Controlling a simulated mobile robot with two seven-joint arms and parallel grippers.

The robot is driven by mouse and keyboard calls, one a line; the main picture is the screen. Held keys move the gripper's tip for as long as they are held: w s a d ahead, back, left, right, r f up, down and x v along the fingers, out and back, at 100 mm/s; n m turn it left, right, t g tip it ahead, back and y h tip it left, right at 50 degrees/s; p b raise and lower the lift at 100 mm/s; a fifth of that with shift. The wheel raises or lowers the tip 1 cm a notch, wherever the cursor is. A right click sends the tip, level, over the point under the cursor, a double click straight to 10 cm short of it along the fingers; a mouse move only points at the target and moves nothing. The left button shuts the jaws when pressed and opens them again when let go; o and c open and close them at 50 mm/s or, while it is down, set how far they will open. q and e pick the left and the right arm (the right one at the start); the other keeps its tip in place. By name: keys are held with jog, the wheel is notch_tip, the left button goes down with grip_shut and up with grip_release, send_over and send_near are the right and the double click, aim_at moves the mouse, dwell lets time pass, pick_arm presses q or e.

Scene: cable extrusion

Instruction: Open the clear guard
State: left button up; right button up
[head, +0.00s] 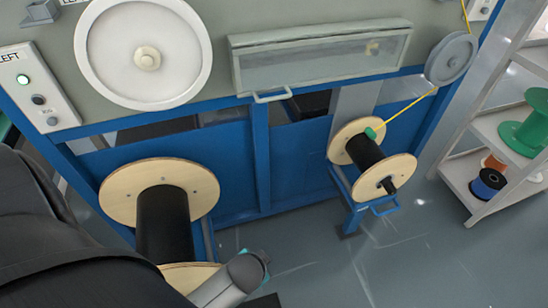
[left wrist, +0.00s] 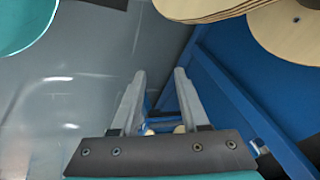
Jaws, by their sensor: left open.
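The clear guard (head: 325,56) is a long see-through box cover on the grey machine panel, in the upper middle of the head view. It sits down against the panel and looks closed. Its pale bar handle (head: 272,97) sticks out below the lower left edge. My left gripper (left wrist: 159,75) is open in the left wrist view, with nothing between its fingers. It points past wooden reel flanges and the blue frame, and the guard is not in that view. In the head view only part of my arm shows at the bottom, well below the handle. My right gripper is not in view.
A large wooden reel with a black core (head: 163,218) stands below the guard to the left. A smaller reel (head: 362,153) with yellow cable stands to the right. A white wheel (head: 112,50) is left of the guard. A shelf with spools (head: 488,183) is at far right.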

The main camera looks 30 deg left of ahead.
pick_arm(q)
jog(key=w+a+r+m+t+y, duration=0.2)
jog(key=w+a+r+t+y, duration=0.1)
jog(key=w+a+r, duration=0.2)
jog(key=m+t+y, duration=0.4)
jog(key=m+t, duration=0.4)
jog(key=t, duration=0.2)
send_near(274, 100)
jog(key=b+x, duration=0.1)
jog(key=x, duration=0.8)
jog(key=shift+w, duration=0.15)
jog(key=shift+w+a, duration=0.35)
jog(key=shift+w, duration=0.25)
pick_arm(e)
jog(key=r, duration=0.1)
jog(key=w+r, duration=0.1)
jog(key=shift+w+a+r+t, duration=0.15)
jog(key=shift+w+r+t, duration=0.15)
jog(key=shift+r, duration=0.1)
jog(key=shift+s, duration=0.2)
